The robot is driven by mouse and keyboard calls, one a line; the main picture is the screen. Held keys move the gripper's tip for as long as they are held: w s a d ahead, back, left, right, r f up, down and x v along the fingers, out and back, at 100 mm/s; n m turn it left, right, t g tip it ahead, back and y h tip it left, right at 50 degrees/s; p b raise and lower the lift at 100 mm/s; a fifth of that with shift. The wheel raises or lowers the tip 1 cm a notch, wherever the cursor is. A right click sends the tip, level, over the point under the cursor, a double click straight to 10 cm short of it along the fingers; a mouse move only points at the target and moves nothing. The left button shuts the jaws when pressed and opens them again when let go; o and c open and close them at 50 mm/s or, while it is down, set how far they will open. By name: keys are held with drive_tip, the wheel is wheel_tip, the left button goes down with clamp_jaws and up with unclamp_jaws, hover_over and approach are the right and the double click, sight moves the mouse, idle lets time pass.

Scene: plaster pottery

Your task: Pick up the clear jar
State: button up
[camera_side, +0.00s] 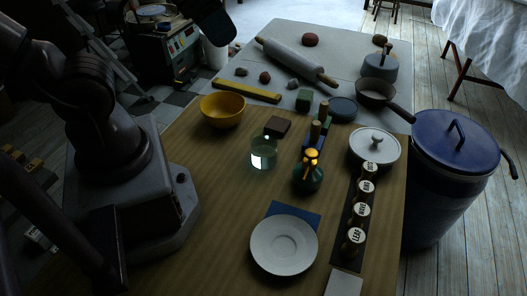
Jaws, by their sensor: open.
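The clear jar (263,153) stands upright near the middle of the wooden table. It is see-through with a faint green tint, and a bright white reflection shows on its front. Its rim is hard to make out in the dim light. My gripper's fingers are not visible in the side view. My arm rises at the left and runs out of the frame, and nothing touches the jar.
A yellow bowl (222,110) stands left of the jar, and a dark brown block (277,125) lies just behind it. A dark green bottle (308,176) with an orange top stands close on its right. A white plate (284,246) lies in front. Bare wood lies left of the jar.

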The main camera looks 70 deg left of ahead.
drive_tip(key=o, duration=0.4)
drive_tip(key=shift+o, duration=0.2)
drive_tip(key=shift+f, duration=0.1)
drive_tip(key=w+d+f+m+g+y, duration=0.1)
drive_tip(key=w+f+m+g+y, duration=0.3)
drive_tip(key=f+m+g+y, duration=0.85)
drive_tip(key=m+t+y, duration=0.3)
drive_tip(key=m+t, duration=0.9)
drive_tip(key=t, duration=0.4)
approach(266, 135)
drive_tip(key=shift+s+r+n, duration=0.15)
drive_tip(key=shift+s+n, duration=0.1)
drive_tip(key=shift+s, duration=0.15)
drive_tip(key=shift+w+a+t, duration=0.25)
drive_tip(key=shift+a, duration=0.15)
drive_tip(key=shift+w+x, duration=0.2)
drive_tip(key=shift+x, duration=3.1)
